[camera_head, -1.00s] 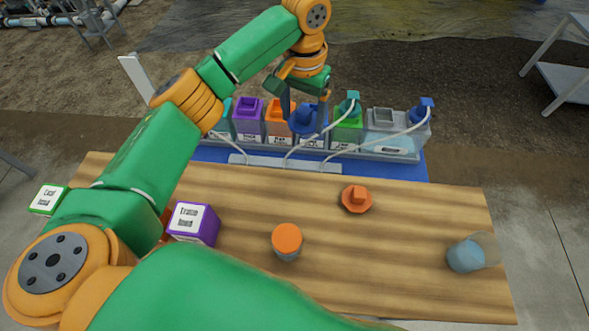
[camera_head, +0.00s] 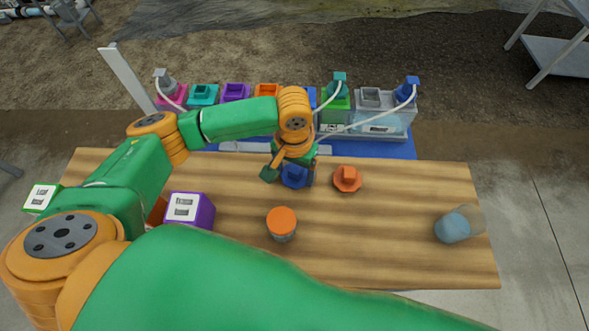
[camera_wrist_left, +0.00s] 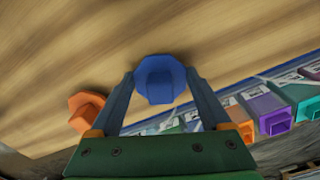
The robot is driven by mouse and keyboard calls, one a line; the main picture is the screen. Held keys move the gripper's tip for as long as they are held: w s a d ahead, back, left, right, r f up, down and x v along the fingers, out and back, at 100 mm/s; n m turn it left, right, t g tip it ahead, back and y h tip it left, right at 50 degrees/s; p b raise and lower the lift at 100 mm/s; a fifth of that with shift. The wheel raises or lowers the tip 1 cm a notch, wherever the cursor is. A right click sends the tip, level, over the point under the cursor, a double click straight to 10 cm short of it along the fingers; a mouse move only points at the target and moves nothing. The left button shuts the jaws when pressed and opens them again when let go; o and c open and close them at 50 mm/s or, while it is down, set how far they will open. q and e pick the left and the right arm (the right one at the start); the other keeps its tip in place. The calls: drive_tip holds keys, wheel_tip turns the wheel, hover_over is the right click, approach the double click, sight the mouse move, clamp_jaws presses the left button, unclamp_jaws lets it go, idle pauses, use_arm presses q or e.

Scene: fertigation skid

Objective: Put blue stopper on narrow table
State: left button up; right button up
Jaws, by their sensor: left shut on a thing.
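The blue stopper (camera_head: 294,177) is between the fingers of my left gripper (camera_head: 290,178), over the back part of the narrow wooden table (camera_head: 400,215). In the left wrist view the blue stopper (camera_wrist_left: 160,79) sits between both fingertips (camera_wrist_left: 160,82), with the table's wood grain (camera_wrist_left: 200,30) behind it. My left gripper is shut on it. I cannot tell whether the stopper touches the tabletop. My right gripper is not in view.
An orange stopper (camera_head: 347,179) lies just right of the gripper. Behind stands a row of coloured containers (camera_head: 335,112) with hoses.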

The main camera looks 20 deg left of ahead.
sight(294, 170)
use_arm(q)
drive_tip(key=o, duration=1.2)
drive_tip(key=shift+c, duration=0.2)
wheel_tip(294, 170, up, 12)
drive_tip(key=p, duration=0.1)
drive_tip(key=shift+r, duration=0.1)
